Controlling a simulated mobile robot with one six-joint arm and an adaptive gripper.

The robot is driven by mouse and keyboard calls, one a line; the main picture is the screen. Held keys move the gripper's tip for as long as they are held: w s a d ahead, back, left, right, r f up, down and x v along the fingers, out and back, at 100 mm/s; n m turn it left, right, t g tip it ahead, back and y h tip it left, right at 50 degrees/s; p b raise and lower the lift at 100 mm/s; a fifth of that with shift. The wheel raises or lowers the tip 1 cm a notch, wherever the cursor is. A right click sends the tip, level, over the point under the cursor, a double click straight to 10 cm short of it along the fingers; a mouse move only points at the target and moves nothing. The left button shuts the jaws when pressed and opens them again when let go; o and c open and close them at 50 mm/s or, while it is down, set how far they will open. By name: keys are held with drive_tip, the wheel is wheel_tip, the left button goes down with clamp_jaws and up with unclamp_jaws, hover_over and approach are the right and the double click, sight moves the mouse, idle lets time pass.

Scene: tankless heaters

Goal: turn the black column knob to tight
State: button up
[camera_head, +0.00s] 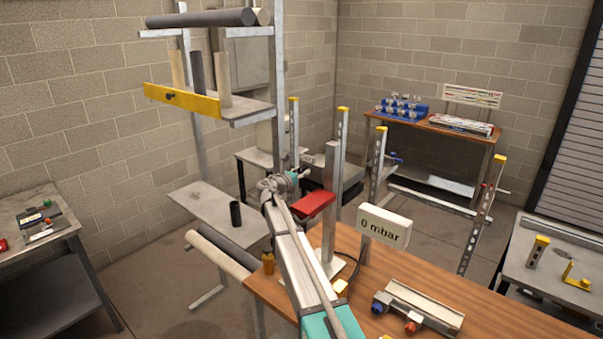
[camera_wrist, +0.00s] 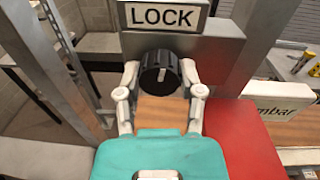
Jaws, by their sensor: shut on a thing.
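The black knob (camera_wrist: 160,73) is in the middle of the wrist view, on a grey metal column plate (camera_wrist: 222,52) just under a LOCK sign (camera_wrist: 163,16). A small pale mark shows near the middle of its face. My gripper (camera_wrist: 160,78) is shut on the knob, one finger at its left side and one at its right. In the head view my gripper (camera_head: 301,174) is at the column, beside a red block. The knob cannot be made out there.
The red block (camera_head: 312,203) also shows at the right of the wrist view (camera_wrist: 240,140). A display (camera_head: 384,226) reads 0 mbar. Several upright posts with yellow caps stand around. A wooden bench (camera_head: 470,295) carries a metal fixture (camera_head: 418,306). Pipes lie on the rack at left.

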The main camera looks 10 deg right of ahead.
drive_tip(key=shift+m, duration=0.3)
drive_tip(key=m, duration=0.4)
drive_tip(key=shift+m, duration=0.3)
drive_tip(key=m, duration=0.5)
drive_tip(key=shift+m+b, duration=0.3)
drive_tip(key=shift+b, duration=0.1)
drive_tip(key=m, duration=0.5)
drive_tip(key=shift+f+m+h, duration=0.1)
drive_tip(key=shift+m+h, duration=0.2)
drive_tip(key=m, duration=0.4)
drive_tip(key=shift+m, duration=0.4)
drive_tip(key=o, duration=1.2)
drive_tip(key=shift+c, duration=0.2)
